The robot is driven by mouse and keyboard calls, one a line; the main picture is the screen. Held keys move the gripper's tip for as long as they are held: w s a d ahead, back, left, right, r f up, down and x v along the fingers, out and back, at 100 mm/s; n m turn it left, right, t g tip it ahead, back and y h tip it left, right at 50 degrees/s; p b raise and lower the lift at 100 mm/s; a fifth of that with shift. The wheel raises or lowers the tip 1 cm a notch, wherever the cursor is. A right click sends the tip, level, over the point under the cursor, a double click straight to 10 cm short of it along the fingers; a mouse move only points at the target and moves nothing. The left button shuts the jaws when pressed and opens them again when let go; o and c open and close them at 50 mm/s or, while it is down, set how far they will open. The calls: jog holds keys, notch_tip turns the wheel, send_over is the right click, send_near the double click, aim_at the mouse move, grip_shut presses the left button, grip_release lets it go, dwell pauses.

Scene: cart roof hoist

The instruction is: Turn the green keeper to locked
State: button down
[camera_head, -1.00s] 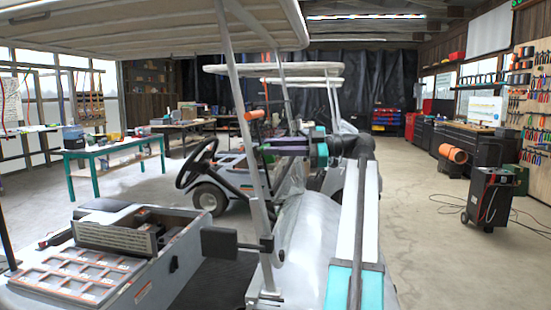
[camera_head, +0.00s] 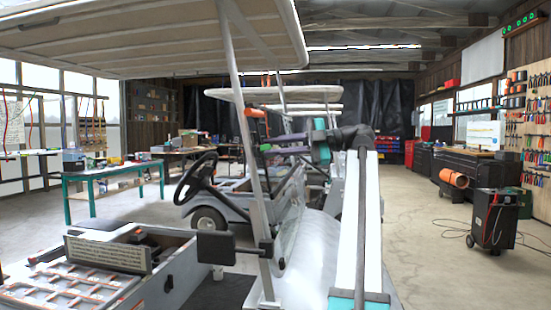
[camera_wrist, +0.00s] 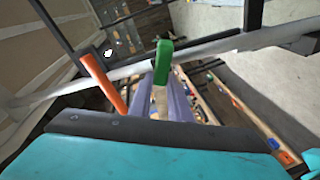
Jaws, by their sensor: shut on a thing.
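The green keeper (camera_wrist: 162,62) shows in the wrist view as a small upright green piece in front of a pale grey bar. My gripper (camera_wrist: 167,92) is shut on it at the fingertips, which partly hide its lower end. In the head view my gripper (camera_head: 284,150) reaches left to the slanted post of the near cart, and the green keeper (camera_head: 265,147) is a tiny green spot at its tip. I cannot tell from these views which way the keeper is set.
An orange handle (camera_wrist: 104,82) sits just left of the keeper; it also shows in the head view (camera_head: 255,113). The near cart's roof (camera_head: 150,45) hangs above, and its slanted post (camera_head: 242,130) runs past the gripper. Floor at the right is open near a black machine (camera_head: 493,218).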

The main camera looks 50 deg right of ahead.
jog(key=n+b, duration=0.2)
jog(key=shift+f+n+g, duration=0.15)
jog(key=shift+n+g, duration=0.15)
jog(key=shift+n, duration=0.1)
jog(key=shift+n+g+b, duration=0.3)
jog(key=shift+n+b, duration=0.35)
jog(key=shift+n, duration=0.55)
jog(key=c, duration=1.6)
grip_release()
jog(key=shift+c, duration=0.2)
jog(key=shift+s, duration=0.1)
